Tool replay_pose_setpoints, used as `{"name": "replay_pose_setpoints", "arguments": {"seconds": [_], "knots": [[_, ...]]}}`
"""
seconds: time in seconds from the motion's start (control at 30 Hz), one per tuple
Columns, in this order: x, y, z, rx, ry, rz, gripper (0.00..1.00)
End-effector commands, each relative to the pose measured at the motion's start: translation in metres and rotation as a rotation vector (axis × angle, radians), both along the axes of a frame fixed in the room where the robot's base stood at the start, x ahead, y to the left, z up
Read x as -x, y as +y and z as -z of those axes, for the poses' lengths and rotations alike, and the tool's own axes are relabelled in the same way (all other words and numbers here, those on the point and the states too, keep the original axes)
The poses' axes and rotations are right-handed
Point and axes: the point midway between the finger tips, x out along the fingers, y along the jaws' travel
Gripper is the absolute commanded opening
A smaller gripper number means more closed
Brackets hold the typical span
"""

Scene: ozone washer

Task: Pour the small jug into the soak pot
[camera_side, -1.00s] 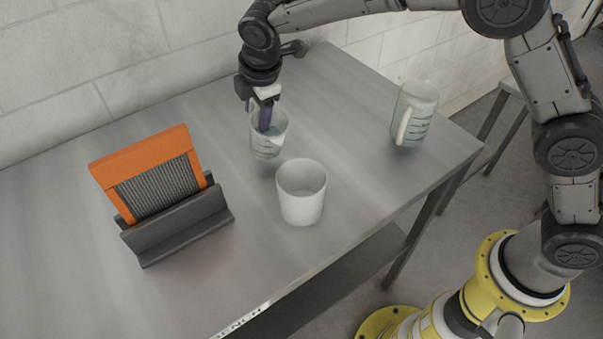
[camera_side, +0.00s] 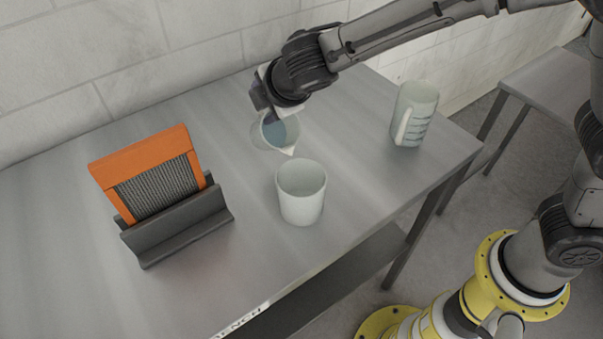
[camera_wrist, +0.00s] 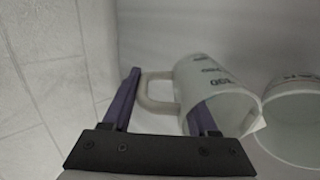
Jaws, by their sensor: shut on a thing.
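The small jug (camera_side: 268,133) is clear with a pale handle and markings, and bluish liquid shows inside it. My gripper (camera_side: 262,104) is shut on the jug and holds it above the bench, tilted with its spout toward the soak pot (camera_side: 302,205). The soak pot is a plain whitish cup standing upright, just in front and right of the jug. No stream of liquid is visible. In the wrist view the jug (camera_wrist: 210,85) has its handle between the purple fingers of my gripper (camera_wrist: 165,90), and the soak pot (camera_wrist: 295,130) is at the right edge.
A grey holder (camera_side: 180,230) with an orange-framed mesh panel (camera_side: 150,170) stands at the left. A wall (camera_side: 130,60) runs behind. The bench (camera_side: 90,285) is clear at the front left.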

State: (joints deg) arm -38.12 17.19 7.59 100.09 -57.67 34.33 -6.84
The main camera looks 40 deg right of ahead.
Motion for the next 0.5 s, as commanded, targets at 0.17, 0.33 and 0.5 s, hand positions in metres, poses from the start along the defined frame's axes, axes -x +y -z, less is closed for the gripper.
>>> {"name": "replay_pose_setpoints", "arguments": {"seconds": [0.17,0.33,0.5], "knots": [[0.003,0.0,-0.005,0.006,-0.044,-0.001,0.0],[0.005,0.001,-0.01,0.007,-0.088,-0.002,0.0],[0.007,0.001,-0.013,0.012,-0.129,-0.002,0.0]]}}
